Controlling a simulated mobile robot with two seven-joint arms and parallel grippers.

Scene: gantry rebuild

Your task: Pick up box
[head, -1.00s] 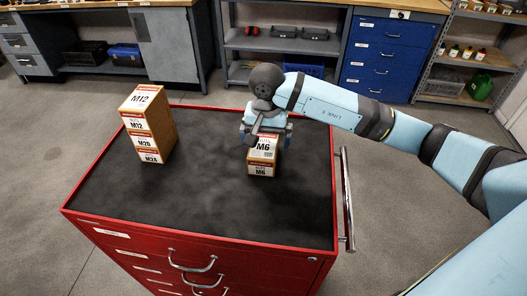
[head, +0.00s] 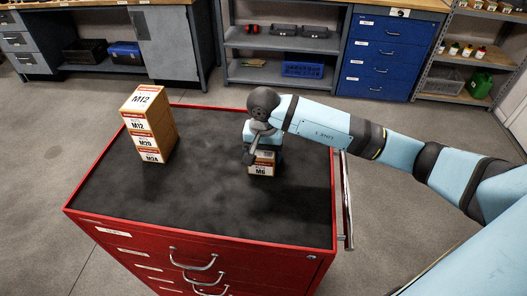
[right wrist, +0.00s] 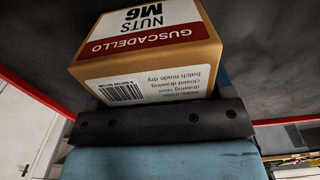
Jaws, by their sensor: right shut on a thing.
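An orange-brown M6 box (head: 261,171) with a white and red label stands on the dark cabinet top, right of centre. My right gripper (head: 264,153) is over it from above and shut on it. The gripper hides most of the box's upper part in the head view. In the right wrist view the M6 nuts box (right wrist: 150,55) fills the upper middle, with a dark finger bar (right wrist: 160,121) across it. I cannot tell whether the box is clear of the surface. My left gripper is not in view.
A stack of boxes labelled M12, M20 and M24 (head: 150,130) stands at the left of the red cabinet (head: 200,237). The middle and front of its dark top are clear. A metal handle rail (head: 346,200) runs along its right side. Shelves and a blue drawer unit stand behind.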

